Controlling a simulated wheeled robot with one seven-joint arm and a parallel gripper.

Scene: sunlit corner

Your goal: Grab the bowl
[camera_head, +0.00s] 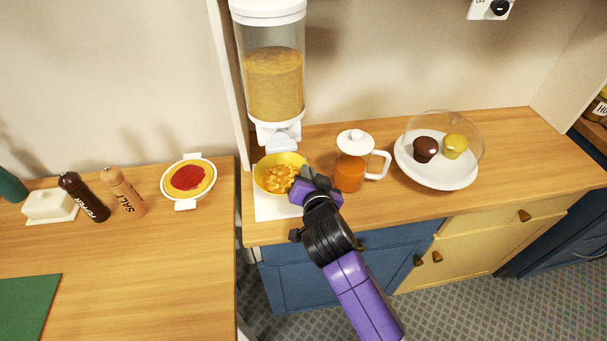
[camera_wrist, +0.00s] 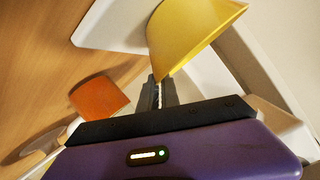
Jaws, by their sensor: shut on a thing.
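The yellow bowl (camera_head: 267,186) stands under the cereal dispenser on its white base and holds orange-yellow cereal pieces. My gripper (camera_head: 303,178) is at the bowl's right side, its fingers shut on the rim. In the wrist view the yellow bowl (camera_wrist: 190,30) shows close beyond my gripper (camera_wrist: 157,85), whose narrow fingers meet at the bowl's edge. The bowl appears upright in the head view. The fingertips are partly hidden against the bowl.
The cereal dispenser (camera_head: 274,85) rises just behind and above the bowl. A pitcher of orange drink (camera_head: 350,174) stands close to the right of my gripper. A plate (camera_head: 436,179) with two muffins under a glass dome is farther right. A red-filled dish (camera_head: 188,178) is left.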

